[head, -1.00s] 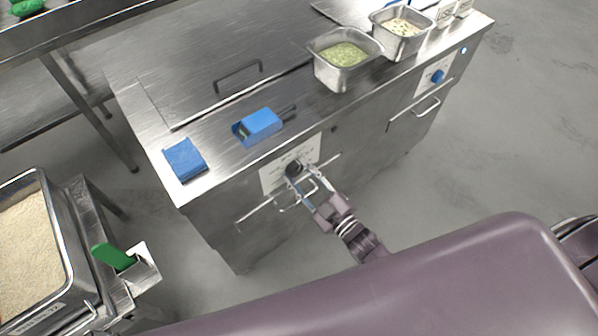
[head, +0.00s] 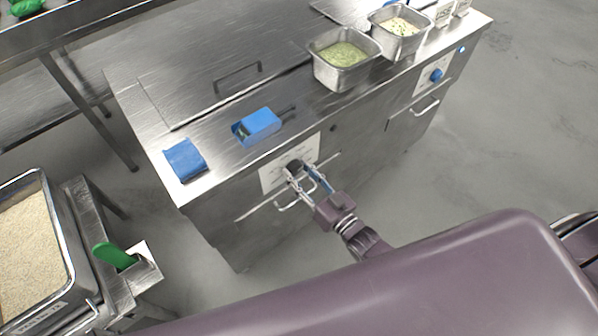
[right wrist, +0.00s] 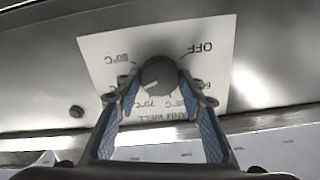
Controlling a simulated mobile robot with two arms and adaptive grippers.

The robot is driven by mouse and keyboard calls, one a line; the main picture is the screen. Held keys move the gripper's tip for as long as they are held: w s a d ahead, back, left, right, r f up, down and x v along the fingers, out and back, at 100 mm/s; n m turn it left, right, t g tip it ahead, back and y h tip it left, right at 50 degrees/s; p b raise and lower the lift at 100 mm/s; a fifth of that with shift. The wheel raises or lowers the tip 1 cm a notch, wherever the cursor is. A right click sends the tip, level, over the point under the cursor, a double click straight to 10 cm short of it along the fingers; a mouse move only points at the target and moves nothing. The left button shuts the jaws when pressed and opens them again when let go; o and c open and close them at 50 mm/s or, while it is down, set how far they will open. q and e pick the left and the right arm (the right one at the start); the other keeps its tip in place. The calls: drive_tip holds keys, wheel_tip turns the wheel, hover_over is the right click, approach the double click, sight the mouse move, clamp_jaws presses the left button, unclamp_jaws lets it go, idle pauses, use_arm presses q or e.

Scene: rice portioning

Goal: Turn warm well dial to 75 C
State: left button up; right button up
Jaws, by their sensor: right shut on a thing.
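The warm well dial (head: 294,165) is a dark round knob on a white label plate (head: 276,181) on the counter's front. In the right wrist view the dial (right wrist: 158,72) shows upside down with its label: OFF at upper right, 80°C at upper left, lower marks below. Its white pointer line aims to the lower left, towards a mark partly hidden by a finger. My right gripper (head: 300,174) is shut on the dial, with a fingertip on each side; its blue-padded fingers also show in the right wrist view (right wrist: 158,88). My left gripper is not in view.
A handle (head: 294,202) sits just below the dial. A second, blue dial (head: 436,75) is at the counter's far right.

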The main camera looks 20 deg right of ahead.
drive_tip(key=shift+f+m, duration=0.1)
drive_tip(key=shift+m, duration=0.3)
drive_tip(key=o, duration=1.2)
drive_tip(key=shift+c, duration=0.2)
drive_tip(key=v, duration=1.2)
